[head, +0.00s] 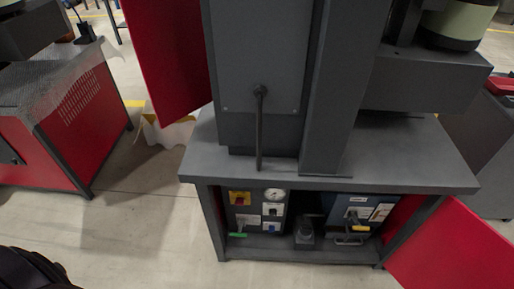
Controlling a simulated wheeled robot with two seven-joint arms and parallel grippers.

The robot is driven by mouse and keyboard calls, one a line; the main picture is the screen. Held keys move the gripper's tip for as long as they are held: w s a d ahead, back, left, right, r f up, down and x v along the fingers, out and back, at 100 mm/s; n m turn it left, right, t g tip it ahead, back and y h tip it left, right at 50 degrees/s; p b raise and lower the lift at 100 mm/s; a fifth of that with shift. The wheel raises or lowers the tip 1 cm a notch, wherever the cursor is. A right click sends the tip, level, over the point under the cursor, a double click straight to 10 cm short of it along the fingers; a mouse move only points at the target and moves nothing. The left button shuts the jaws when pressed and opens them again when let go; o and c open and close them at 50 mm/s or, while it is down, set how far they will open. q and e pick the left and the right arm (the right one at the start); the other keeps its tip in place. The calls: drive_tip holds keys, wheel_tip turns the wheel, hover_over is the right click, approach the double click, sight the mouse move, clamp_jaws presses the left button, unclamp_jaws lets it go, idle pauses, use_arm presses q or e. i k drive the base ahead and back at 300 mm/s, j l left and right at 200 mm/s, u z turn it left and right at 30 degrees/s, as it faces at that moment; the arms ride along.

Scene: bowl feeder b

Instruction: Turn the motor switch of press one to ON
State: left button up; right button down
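A grey machine stand (325,186) is at the centre of the head view, with its lower cabinet open. Inside at the left is a dark control panel (246,218). A red rotary switch on a yellow plate (240,199) sits at the panel's upper left, a round gauge (274,195) to its right. Small white-plated controls (272,209) are below the gauge. The labels are too small to read, so I cannot tell which switch is the motor switch or how it is set. Neither of my grippers is in view.
A blue unit (350,212) with a yellow lever stands at the cabinet's right. An open red door (455,245) extends at lower right, another red panel (165,55) at upper left. A black lever (260,125) hangs above the tabletop. Floor in front is clear.

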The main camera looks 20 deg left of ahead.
sight(239, 201)
drive_tip(key=u, duration=0.8)
